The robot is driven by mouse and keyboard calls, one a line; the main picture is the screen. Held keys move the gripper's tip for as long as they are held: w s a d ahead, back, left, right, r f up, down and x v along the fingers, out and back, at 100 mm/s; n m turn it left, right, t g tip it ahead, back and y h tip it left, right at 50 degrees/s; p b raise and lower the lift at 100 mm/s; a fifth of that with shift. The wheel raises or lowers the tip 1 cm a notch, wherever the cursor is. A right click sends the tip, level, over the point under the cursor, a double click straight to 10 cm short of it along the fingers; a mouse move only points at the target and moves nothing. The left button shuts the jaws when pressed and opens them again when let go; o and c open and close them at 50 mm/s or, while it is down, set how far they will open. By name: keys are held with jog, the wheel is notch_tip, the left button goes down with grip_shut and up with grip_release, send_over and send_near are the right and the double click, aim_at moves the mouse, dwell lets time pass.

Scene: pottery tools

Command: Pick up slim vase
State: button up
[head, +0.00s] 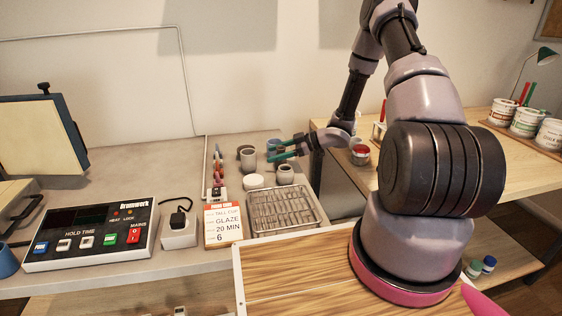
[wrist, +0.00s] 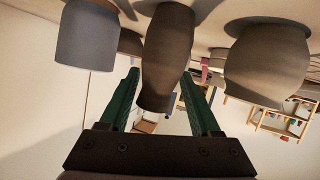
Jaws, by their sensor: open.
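The slim vase (head: 247,158) is a dark grey-brown vessel standing upright on the grey worktop. My gripper (head: 276,155) has green fingers, is open and empty, and points left toward the vase from its right. In the head view a small gap shows between the fingertips and the vase. The wrist view looks upside down. There the slim vase (wrist: 167,55) lies between the lines of the two open fingers (wrist: 160,78), and I see no contact.
A blue-grey cup (head: 272,145) stands just behind the fingers; a wider grey pot (head: 286,174) stands in front. Both flank the vase in the wrist view. A white round item (head: 253,181) and a wire rack (head: 283,210) are nearer. A tool row (head: 217,175) stands left.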

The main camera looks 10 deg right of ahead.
jog(key=shift+w+a+f, duration=0.2)
jog(key=shift+a+f, duration=0.05)
jog(key=shift+a, duration=0.3)
grip_shut()
